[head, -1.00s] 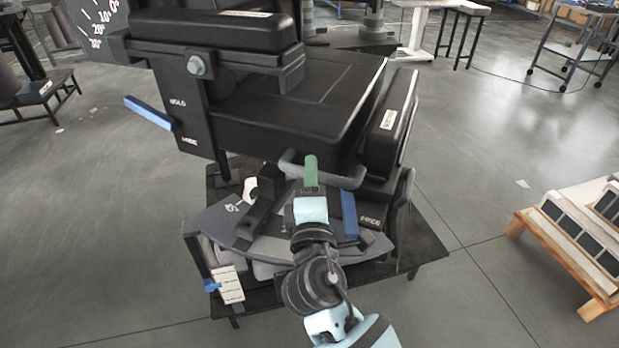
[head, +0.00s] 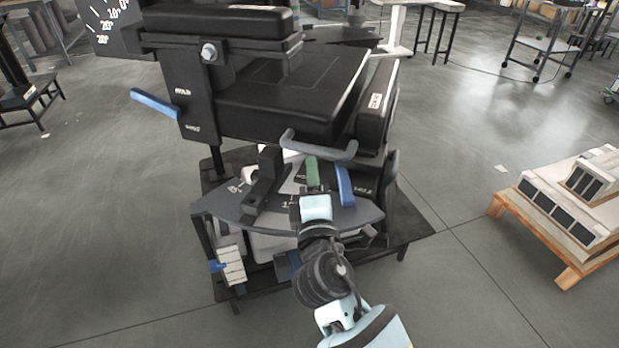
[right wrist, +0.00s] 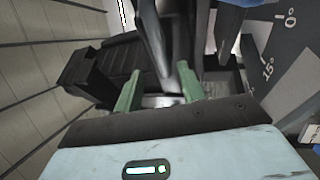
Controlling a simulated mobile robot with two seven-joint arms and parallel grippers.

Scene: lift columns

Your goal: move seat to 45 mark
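The black seat (head: 290,95) sits over a dark base, with a grey bar handle (head: 322,149) at its front. A curved grey scale plate (head: 228,208) lies below it, with a black pointer-like arm (head: 266,182) above. In the right wrist view the scale (right wrist: 287,70) shows 0° and 15° marks; I see no 45 mark. My right gripper (head: 312,172) is just below the handle, beside a blue lever (head: 344,184). In the right wrist view its green fingers (right wrist: 160,88) are apart, with a grey bar showing between or behind them; contact is unclear. My left gripper is not in view.
Another blue lever (head: 156,104) sticks out at the seat's left. A wooden pallet with panels (head: 560,215) stands at the right. A cart (head: 545,45) and tables are at the back. The floor around the base is mostly clear.

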